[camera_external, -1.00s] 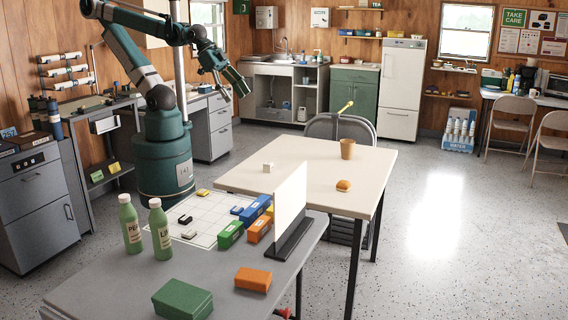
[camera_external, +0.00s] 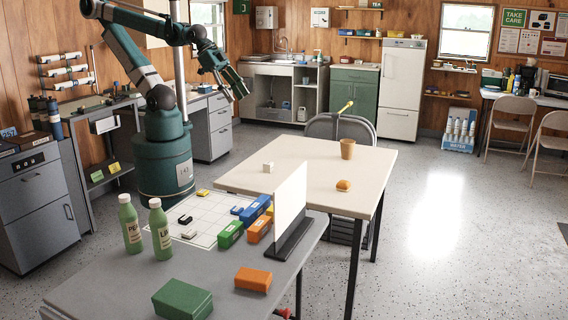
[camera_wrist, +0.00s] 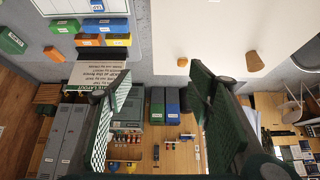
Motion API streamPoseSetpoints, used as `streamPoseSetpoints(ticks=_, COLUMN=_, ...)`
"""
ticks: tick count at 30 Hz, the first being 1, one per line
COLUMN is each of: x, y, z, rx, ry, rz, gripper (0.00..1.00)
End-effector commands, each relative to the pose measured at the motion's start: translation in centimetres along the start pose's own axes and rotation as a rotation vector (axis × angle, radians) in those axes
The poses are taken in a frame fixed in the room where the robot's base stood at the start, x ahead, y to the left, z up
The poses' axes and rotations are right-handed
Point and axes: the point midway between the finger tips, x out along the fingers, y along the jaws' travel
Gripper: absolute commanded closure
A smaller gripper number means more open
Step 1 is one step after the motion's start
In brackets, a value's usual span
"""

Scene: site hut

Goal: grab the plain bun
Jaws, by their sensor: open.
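The plain bun (camera_external: 343,185) is a small golden-orange lump on the cream table, near its right front part. In the wrist view a small orange-brown shape (camera_wrist: 183,62) near the pale table's edge looks like the bun. My gripper (camera_external: 240,90) hangs in the air to the left of and above the cream table, well apart from the bun. In the wrist view my gripper (camera_wrist: 160,68) shows its two fingers spread wide, with nothing held between them.
Green bottles (camera_external: 160,230) and coloured boxes (camera_external: 231,234) stand there too.

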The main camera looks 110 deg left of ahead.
Motion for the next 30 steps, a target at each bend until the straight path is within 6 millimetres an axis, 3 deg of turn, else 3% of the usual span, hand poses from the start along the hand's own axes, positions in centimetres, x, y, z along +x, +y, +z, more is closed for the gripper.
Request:
streamPoseSetpoints(ticks=14, x=0.3, y=-0.2, z=-1.0, rx=-0.031, ry=-0.013, rz=-0.002, gripper=0.49)
streamPoseSetpoints(ticks=30, x=3.0, y=-1.2, z=-6.9, rx=-0.237, ry=-0.1, rz=-0.024, gripper=0.49)
